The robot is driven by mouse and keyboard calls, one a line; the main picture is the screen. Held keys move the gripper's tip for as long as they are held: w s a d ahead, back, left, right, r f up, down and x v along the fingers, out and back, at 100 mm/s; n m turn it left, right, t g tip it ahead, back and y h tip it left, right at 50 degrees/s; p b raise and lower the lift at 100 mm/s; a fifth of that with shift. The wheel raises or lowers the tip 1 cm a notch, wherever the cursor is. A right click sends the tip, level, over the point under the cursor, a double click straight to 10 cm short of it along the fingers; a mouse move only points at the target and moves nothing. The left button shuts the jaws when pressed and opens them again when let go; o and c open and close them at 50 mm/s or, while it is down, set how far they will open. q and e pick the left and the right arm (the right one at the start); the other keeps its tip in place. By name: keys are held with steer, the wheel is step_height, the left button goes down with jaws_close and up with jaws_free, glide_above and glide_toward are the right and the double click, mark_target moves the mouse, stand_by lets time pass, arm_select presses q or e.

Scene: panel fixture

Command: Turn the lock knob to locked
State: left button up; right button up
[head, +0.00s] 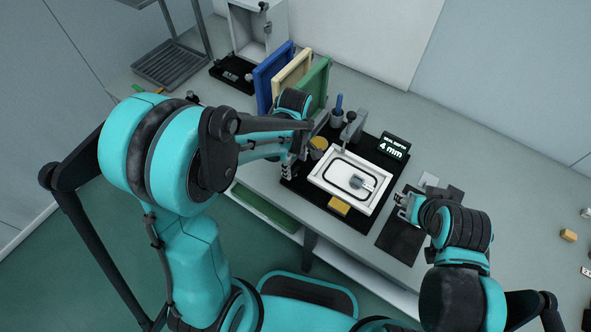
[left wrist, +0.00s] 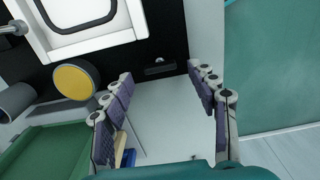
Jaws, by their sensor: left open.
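The white framed panel (head: 318,178) lies on a black board (head: 367,227) on the bench; part of it shows in the left wrist view (left wrist: 72,47). No part is clearly marked as the lock knob. A small dark fitting with a pale spot (left wrist: 160,68) sits near the board's edge, between my left fingertips in the picture. My left gripper (left wrist: 160,76) is open and empty; it also shows at the board's left side in the head view (head: 290,168). My right gripper (head: 402,201) is at the board's right; its jaw opening is unclear.
A yellow-topped cylinder (left wrist: 75,80) stands near the panel. A display reading "4 mm" (head: 394,147) stands behind right. Blue (head: 264,84), cream and green (head: 319,82) boards stand behind my left arm.

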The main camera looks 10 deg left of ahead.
mark_target(295, 173)
arm_select(q)
steer(key=shift+f+b, duration=0.35)
steer(key=shift+f, duration=1)
steer(key=c, duration=1.2)
steer(key=shift+o, duration=0.2)
